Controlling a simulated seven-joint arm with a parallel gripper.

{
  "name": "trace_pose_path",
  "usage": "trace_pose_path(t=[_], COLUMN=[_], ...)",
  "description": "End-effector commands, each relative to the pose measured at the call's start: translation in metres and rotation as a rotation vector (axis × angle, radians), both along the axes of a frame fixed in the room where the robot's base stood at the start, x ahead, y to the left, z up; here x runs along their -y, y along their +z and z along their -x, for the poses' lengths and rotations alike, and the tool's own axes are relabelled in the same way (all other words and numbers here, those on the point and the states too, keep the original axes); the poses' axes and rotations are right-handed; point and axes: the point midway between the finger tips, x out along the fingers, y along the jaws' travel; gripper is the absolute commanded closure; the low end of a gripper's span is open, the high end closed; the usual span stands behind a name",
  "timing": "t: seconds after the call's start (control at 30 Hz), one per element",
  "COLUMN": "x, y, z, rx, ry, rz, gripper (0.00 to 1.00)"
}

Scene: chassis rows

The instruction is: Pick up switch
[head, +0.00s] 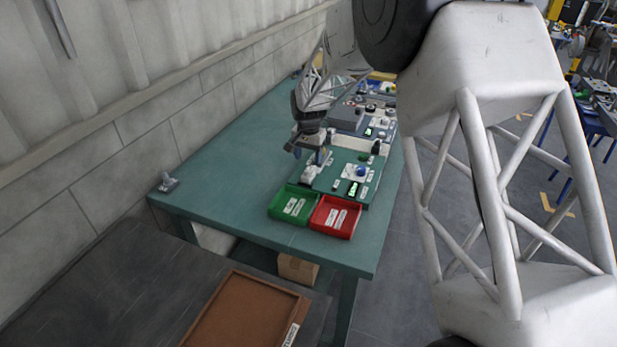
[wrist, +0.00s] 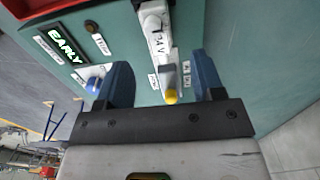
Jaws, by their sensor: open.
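In the wrist view a light grey switch-like part with a yellow tip (wrist: 171,92) projects from a white block (wrist: 154,20) on the green panel (wrist: 118,28). I take this part to be the switch. My gripper (wrist: 163,76) is open, with one blue finger on each side of the part and a gap to both. In the head view my gripper (head: 308,150) hangs over the left side of the green panel (head: 343,158). There the switch is too small and too covered to make out.
Green (head: 286,207) and red (head: 331,228) bins stand at the panel's near edge. The teal table (head: 225,165) is mostly clear to the left, with a wall beyond.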

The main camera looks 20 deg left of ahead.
Motion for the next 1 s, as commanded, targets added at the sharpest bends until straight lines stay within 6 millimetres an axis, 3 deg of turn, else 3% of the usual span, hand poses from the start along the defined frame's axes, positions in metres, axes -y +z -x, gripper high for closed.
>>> trace_pose_path(t=[0.2,0.67,1.0], x=[0.000,0.001,0.002], y=[-0.017,-0.022,-0.056], z=[0.000,0.001,0.004], rx=[0.000,-0.001,-0.001], ry=[0.000,0.000,0.000], rz=[0.000,0.000,0.001], gripper=[0.38,0.38,0.38])
